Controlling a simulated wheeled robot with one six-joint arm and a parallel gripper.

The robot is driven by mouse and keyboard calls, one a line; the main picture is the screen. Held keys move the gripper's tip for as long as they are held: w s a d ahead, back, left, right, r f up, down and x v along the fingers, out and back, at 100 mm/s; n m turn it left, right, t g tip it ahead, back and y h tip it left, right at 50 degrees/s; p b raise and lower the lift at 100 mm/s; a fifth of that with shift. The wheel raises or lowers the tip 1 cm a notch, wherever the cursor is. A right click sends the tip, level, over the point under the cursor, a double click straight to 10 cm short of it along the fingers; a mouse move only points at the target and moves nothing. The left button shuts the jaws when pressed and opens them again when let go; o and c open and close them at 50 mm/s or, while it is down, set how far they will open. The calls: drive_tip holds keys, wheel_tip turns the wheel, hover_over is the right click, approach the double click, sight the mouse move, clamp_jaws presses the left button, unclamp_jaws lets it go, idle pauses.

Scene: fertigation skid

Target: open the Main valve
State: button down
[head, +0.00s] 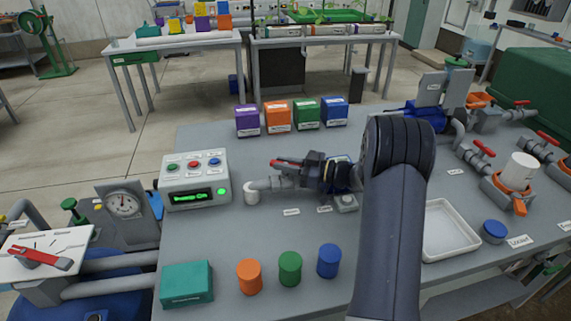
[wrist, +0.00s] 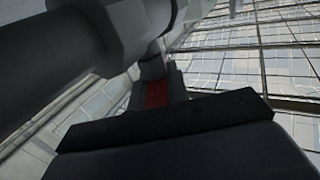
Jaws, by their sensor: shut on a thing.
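A grey pipe with an elbow (head: 252,192) rises from the middle of the bench, with a red lever handle (head: 287,162) on its valve. The small labels (head: 291,211) in front of it are too small to read, so I cannot confirm it is the Main valve. My gripper (head: 306,170) reaches in from the right at the valve and is shut on the red handle. In the wrist view a strip of the red handle (wrist: 157,93) shows beyond the dark gripper body, beside the grey pipe (wrist: 60,60). My arm and gripper hide part of the valve.
A control box (head: 196,180) with a lit green display stands left of the pipe. Coloured boxes (head: 277,117) stand behind; several coloured cylinders (head: 290,268) stand in front. A white tray (head: 447,232) and more red-handled valves (head: 484,147) are on the right.

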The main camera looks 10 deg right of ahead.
drive_tip(key=c, duration=1.4)
unclamp_jaws()
drive_tip(key=shift+o, duration=0.2)
drive_tip(key=shift+r, duration=0.1)
wheel_tip(320, 180, up, 10)
drive_tip(key=shift+f+p, duration=0.1)
drive_tip(key=shift+p, duration=0.25)
drive_tip(key=shift+o, duration=0.2)
